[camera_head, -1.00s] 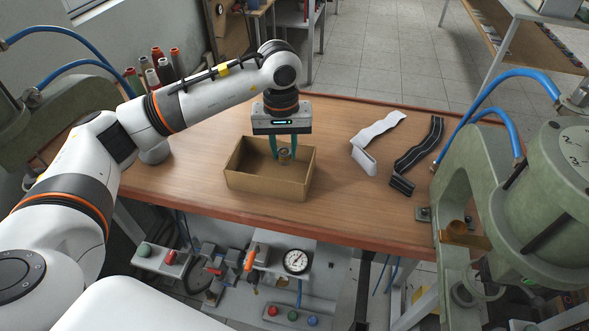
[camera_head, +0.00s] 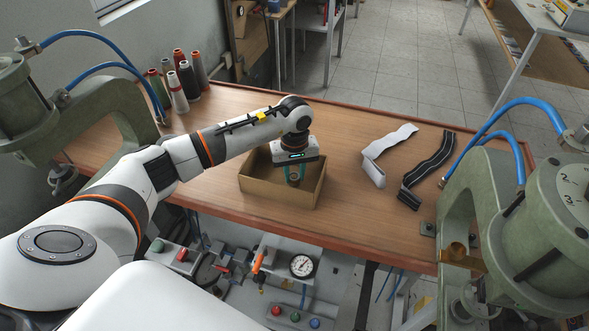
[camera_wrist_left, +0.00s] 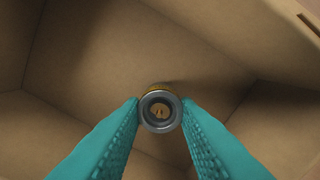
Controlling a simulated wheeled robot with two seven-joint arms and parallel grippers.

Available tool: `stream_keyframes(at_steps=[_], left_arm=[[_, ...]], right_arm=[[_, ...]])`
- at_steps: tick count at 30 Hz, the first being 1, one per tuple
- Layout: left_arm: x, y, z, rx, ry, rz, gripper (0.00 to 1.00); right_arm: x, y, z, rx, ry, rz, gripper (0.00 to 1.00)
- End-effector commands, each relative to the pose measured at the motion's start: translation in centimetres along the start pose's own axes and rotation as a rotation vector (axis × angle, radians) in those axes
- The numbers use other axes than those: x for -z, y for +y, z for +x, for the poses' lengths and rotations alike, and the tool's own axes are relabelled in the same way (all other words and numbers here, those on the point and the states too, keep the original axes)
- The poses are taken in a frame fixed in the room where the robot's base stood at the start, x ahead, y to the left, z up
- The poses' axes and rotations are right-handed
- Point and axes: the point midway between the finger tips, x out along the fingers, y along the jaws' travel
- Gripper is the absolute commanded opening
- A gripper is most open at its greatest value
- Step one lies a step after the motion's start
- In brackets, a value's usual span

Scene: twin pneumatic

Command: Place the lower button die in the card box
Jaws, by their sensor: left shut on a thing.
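The button die is a small round metal piece, grey-rimmed with a brassy body and a hollow centre. In the left wrist view the die (camera_wrist_left: 160,110) sits between the two teal fingertips of my left gripper (camera_wrist_left: 160,122), which is shut on it. In the head view my left gripper (camera_head: 293,178) points down inside the open card box (camera_head: 275,194), and the die is a small dark spot between the fingers. Cardboard walls and floor fill the wrist view around the die. I cannot tell whether the die touches the floor. My right gripper is not in view.
Green presses with blue hoses stand left (camera_head: 110,90) and right (camera_head: 460,200). Thread cones (camera_head: 180,85) stand at the back left of the wooden table (camera_head: 225,105). White (camera_head: 385,145) and black (camera_head: 425,170) straps lie right of the box. The table between box and straps is clear.

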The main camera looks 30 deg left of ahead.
Motion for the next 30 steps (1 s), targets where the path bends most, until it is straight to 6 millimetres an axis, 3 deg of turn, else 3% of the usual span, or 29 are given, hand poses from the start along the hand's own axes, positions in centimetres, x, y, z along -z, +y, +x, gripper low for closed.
stream_keyframes(at_steps=[10,11,15,24,26,30], left_arm=[[-0.1,-0.1,0.4,0.003,-0.002,0.001,0.01],[0.0,-0.1,0.4,0.002,-0.001,0.001,0.3],[0.0,-0.1,0.3,0.002,-0.001,0.001,0.5],[0.0,-0.1,0.1,0.002,-0.001,0.001,0.5],[0.0,-0.1,-0.3,0.002,0.0,0.001,0.5],[-0.1,-0.1,-1.9,0.005,-0.005,0.003,0.5]], right_arm=[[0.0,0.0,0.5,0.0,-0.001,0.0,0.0],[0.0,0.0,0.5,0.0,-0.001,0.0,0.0],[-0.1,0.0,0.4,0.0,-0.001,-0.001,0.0],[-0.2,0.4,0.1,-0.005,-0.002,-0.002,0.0],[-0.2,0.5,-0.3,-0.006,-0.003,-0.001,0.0],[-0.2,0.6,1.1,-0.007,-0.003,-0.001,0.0]])
